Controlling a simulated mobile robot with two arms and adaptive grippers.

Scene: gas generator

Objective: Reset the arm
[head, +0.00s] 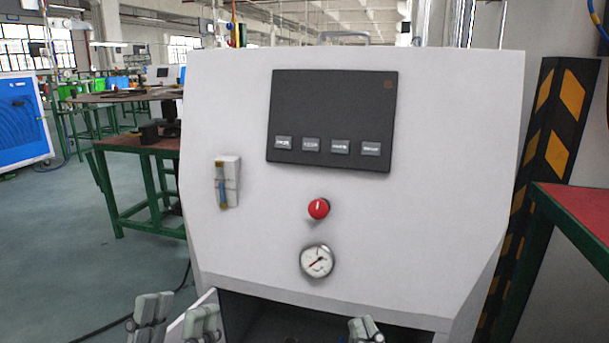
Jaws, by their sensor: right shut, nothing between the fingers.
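The white generator cabinet (450,150) stands in front of me. Its front carries a dark panel (333,105) with several grey buttons, a red knob (318,208), a round gauge (317,260) and a small switch box (228,181).
A dark opening (275,318) shows at the cabinet's base, with a slanted white panel edge at its left. A green-framed table (565,238) with a red top stands at the right, near a black and yellow striped post (562,110). Workbenches stand behind left; floor there is open.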

